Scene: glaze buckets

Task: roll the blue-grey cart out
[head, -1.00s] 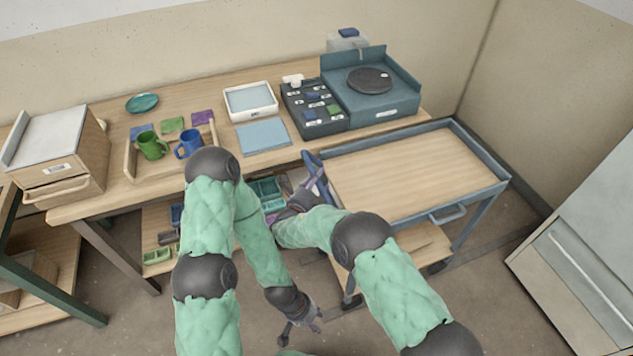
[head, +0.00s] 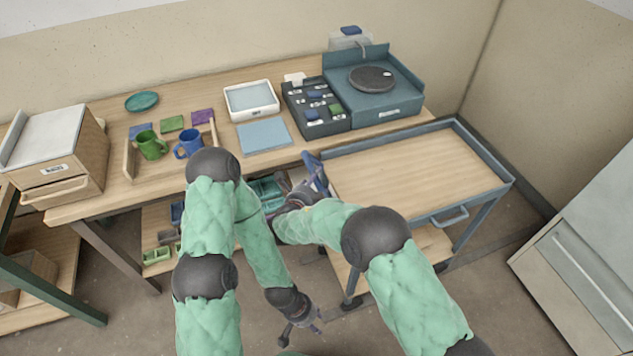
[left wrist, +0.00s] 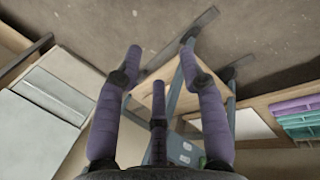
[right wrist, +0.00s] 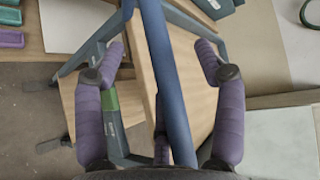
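The blue-grey cart (head: 415,175) stands at the right end of the bench, its wood-coloured top empty inside a raised rim. A handle bar (head: 314,160) rises at its left end, and a second handle (head: 450,217) is on its front side. My right gripper (head: 312,180) is at the left handle. In the right wrist view, the blue bar (right wrist: 165,80) passes between its spread fingers; I cannot tell whether they touch it. My left gripper (head: 307,325) is open and empty, low above the floor, left of the cart. The cart's legs (left wrist: 190,65) show beyond its fingers.
The bench (head: 225,150) behind holds mugs, a white tray (head: 251,100), a dark sorting box (head: 316,108) and a blue turntable unit (head: 372,95). A pale cabinet (head: 585,230) stands at the right. Floor is clear between cart and cabinet.

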